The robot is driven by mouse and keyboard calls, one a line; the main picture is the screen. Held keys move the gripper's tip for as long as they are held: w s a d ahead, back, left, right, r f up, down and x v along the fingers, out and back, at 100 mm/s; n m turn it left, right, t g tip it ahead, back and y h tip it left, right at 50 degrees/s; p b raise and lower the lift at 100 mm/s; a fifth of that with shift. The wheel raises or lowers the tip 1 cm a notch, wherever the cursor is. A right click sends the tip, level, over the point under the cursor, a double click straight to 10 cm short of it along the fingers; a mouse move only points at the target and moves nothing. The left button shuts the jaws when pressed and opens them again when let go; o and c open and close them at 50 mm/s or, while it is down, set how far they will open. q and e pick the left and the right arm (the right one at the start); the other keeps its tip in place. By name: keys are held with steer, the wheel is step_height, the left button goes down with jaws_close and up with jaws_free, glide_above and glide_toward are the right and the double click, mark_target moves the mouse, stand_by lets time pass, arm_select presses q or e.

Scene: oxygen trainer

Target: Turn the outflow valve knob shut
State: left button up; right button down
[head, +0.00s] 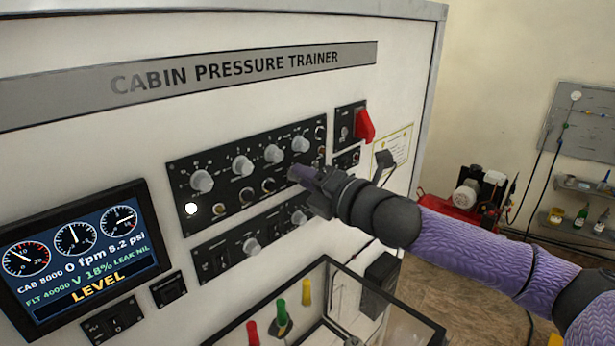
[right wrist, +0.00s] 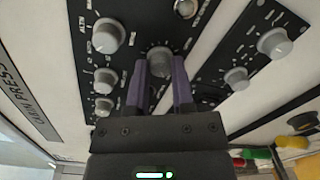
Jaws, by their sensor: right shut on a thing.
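The trainer's upper black panel (head: 178,204) carries a row of grey knobs. My right gripper (head: 298,174) reaches in from the right to this panel's lower right part. In the right wrist view, its two purple fingers (right wrist: 160,88) are shut on a grey round knob (right wrist: 159,58), one finger on each side. The gripper hides this knob in the head view. I cannot read its label, so the pictures do not confirm that it is the outflow valve knob. The display (head: 80,258) reads "V 18%", "0 fpm 8.2 psi" and "LEVEL". My left gripper is out of view.
A lower black panel (head: 228,252) with grey knobs sits just below. A red switch guard (head: 364,125) and a dark lever (head: 384,160) are at the upper right. An open-topped clear box (head: 405,322) with coloured handles stands below my right arm.

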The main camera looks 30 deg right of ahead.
steer(key=shift+f+n, duration=0.1)
steer(key=shift+n, duration=0.5)
steer(key=shift+c, duration=2.4)
jaws_free()
steer(key=shift+s, duration=0.1)
steer(key=b+v, duration=0.9)
steer(key=b, duration=0.1)
steer(key=shift+s, duration=0.4)
steer(key=shift+d, duration=0.15)
